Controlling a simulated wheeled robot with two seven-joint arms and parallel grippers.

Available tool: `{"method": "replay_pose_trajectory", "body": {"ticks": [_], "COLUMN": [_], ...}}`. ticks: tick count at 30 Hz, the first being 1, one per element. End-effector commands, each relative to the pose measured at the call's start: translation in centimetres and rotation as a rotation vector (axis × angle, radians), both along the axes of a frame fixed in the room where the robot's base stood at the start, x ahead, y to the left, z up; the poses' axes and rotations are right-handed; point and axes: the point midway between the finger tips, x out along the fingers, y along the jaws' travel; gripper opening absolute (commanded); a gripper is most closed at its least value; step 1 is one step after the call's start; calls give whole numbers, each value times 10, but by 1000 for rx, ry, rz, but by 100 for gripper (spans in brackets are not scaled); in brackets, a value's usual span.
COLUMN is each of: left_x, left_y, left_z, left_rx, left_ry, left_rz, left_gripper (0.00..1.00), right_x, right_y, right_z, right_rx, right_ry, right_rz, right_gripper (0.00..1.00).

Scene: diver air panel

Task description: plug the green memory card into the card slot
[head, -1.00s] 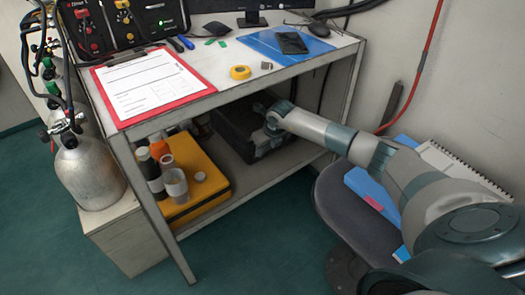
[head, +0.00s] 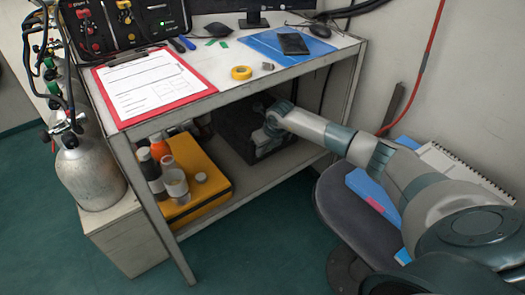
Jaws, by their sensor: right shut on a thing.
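My right gripper (head: 260,108) reaches in under the table top from the right, at the dark box (head: 232,135) on the lower shelf. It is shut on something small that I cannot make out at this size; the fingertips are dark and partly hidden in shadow. Two small flat green pieces (head: 217,43) lie on the table top behind the clipboard; I cannot tell whether either is a memory card. I cannot make out a card slot. My left gripper is not in view.
A yellow case (head: 205,165) with bottles and cups stands left on the lower shelf. The table top holds a red clipboard (head: 212,88), yellow tape (head: 241,73) and a blue folder (head: 262,45). A chair (head: 345,215) stands below my right arm.

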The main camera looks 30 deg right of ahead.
Motion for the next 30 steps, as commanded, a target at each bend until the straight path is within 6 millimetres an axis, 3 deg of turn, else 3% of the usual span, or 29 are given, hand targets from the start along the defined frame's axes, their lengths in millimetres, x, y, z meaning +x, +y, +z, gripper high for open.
{"method": "replay_pose_trajectory", "body": {"ticks": [24, 27, 30], "left_x": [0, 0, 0], "left_y": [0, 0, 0], "left_z": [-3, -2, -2], "left_rx": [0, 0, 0], "left_ry": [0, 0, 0], "left_rz": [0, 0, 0], "left_gripper": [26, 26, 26], "right_x": [5, 4, 4], "right_y": [1, 1, 1], "right_z": [0, 0, 0], "right_rx": [1, 1, 1], "right_ry": [-2, -1, -1], "right_rz": [1, 1, 1], "right_gripper": [0, 26, 29]}}
